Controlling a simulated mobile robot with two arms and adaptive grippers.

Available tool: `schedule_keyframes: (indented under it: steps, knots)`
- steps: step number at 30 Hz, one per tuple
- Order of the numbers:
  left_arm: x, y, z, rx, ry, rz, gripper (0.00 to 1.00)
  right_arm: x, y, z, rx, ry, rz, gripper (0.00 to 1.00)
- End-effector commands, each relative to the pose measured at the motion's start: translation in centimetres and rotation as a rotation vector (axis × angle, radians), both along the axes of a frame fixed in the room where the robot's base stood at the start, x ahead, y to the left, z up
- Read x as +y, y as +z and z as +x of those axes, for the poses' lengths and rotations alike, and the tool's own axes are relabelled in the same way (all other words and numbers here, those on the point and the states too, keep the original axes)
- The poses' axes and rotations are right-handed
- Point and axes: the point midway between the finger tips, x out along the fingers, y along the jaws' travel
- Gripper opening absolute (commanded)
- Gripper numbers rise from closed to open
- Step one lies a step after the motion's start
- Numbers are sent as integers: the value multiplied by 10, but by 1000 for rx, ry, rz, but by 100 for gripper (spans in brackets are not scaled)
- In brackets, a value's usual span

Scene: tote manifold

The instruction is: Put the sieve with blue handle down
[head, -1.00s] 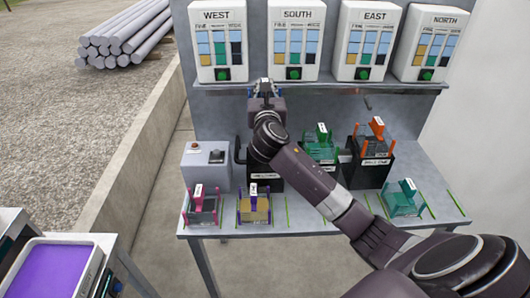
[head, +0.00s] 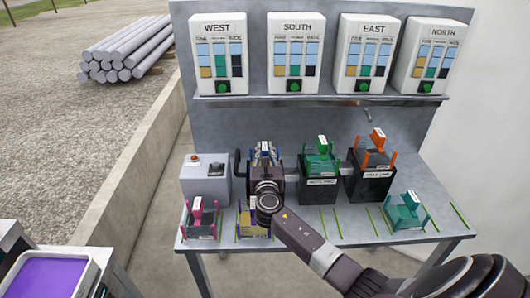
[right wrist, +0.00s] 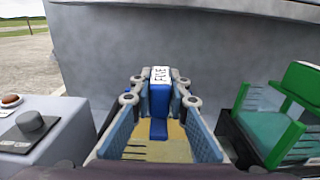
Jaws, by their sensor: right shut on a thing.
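The sieve with blue handle shows in the right wrist view, its upright blue handle (right wrist: 159,103) bearing a white FINE label and its yellowish bed below. My right gripper (right wrist: 160,92) is shut on this handle, a finger on each side. In the head view my right gripper (head: 264,160) is over the leftmost dark box at the back of the bench, and the sieve (head: 265,147) is mostly hidden by it. Whether the sieve touches the box is hidden. My left gripper is not in view.
A green sieve (head: 320,160) and an orange sieve (head: 376,157) sit on dark boxes to the right. Pink (head: 201,217), purple (head: 254,222) and teal (head: 407,212) sieves stand along the front. A grey control box (head: 205,180) is left. The shelf (head: 320,99) crosses behind.

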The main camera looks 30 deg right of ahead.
Motion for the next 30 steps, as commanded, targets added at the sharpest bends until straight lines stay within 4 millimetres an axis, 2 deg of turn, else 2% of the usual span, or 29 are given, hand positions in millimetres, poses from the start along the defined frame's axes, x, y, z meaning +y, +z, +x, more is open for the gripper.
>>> schedule_keyframes:
  steps: [11, 12, 16, 26, 30]
  knots:
    - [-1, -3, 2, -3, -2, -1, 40, 0, -4, 0, -3, 0, -2, 0]
    - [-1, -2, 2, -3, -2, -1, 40, 0, -4, 0, -1, 0, -1, 18]
    - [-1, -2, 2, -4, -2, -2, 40, 0, -4, 0, -1, 0, -1, 33]
    - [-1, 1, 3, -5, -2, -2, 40, 0, -1, 0, -2, 0, -1, 33]
    - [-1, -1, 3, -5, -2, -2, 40, 7, -3, -10, -1, 0, -1, 33]
